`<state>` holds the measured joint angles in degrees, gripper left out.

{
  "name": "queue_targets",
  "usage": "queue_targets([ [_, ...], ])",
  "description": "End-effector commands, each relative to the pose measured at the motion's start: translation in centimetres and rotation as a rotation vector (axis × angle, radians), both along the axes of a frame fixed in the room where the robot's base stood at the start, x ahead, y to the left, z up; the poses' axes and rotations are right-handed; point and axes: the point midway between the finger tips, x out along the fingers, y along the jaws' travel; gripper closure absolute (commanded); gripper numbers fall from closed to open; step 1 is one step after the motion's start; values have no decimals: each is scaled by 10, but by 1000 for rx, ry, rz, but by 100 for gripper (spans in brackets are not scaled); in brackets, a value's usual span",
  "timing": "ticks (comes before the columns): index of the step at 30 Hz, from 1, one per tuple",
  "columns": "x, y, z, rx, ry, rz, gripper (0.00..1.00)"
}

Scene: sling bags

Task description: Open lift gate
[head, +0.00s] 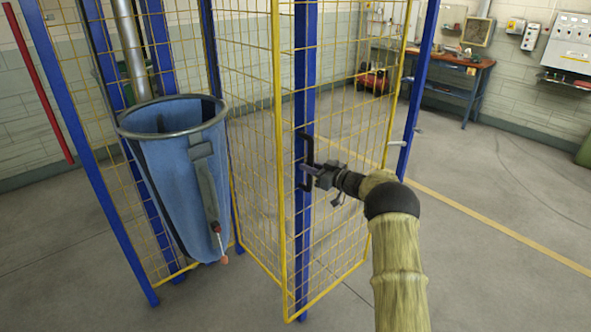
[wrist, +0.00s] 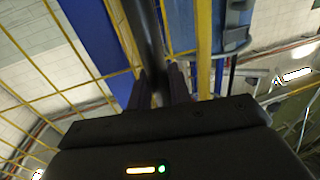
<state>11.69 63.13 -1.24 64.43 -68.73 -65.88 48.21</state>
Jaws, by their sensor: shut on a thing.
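The lift gate (head: 350,120) is a yellow wire-mesh panel in a yellow frame, in the middle of the head view. A black bracket-shaped handle (head: 304,138) sits near its left side, by a blue upright (head: 305,60). My gripper (head: 314,172) reaches in from the right and is shut on the handle. In the wrist view, the dark handle bar (wrist: 147,40) runs between the two fingers of my gripper (wrist: 158,85). The fingers hide part of the bar. I cannot tell how far the gate stands open.
A blue sling bag (head: 170,170) hangs from a metal ring left of the gate, inside blue posts and yellow mesh. A workbench (head: 440,65) and a red machine (head: 372,80) stand at the back. The floor on the right (head: 490,200) is clear.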

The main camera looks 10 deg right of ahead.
Motion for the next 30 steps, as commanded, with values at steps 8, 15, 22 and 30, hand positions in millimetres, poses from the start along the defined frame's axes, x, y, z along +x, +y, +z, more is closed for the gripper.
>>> queue_targets([
  [8,1,-17,1,4,-3,-4,100],
  [15,1,-16,2,5,-3,-4,100],
  [22,1,-23,1,4,-3,-12,60],
  [30,-2,-25,0,4,-1,-11,60],
])
